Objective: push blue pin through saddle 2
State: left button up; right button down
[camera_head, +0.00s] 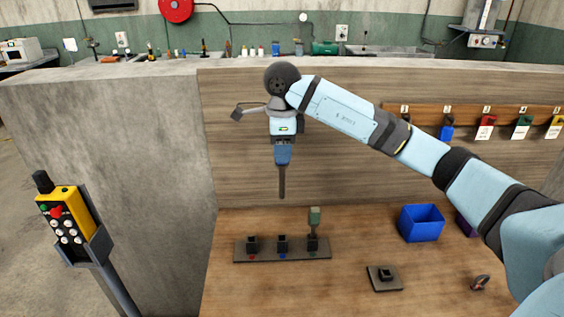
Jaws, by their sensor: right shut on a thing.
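My right gripper (283,142) is shut on the blue pin (282,154) by its blue top. The pin hangs upright with its dark shaft pointing down, well above the bench. A dark base plate (262,255) on the bench carries three black saddles. The middle saddle (282,243), with a blue mark in front, appears to be saddle 2; it lies below the pin tip in the picture, apart from it. The left saddle (252,243) has a red mark. A green-topped pin (314,217) stands in the right saddle (312,244). My left gripper is not in view.
A blue bin (421,222) stands at the right, with a purple bin (466,224) partly behind my arm. A small dark plate with a block (384,278) lies nearer. A rack (430,115) with numbered labels is on the back panel. A yellow button box (69,219) stands left.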

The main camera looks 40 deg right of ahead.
jog(key=shift+r+p, duration=1.6)
jog(key=shift+r, duration=1.55)
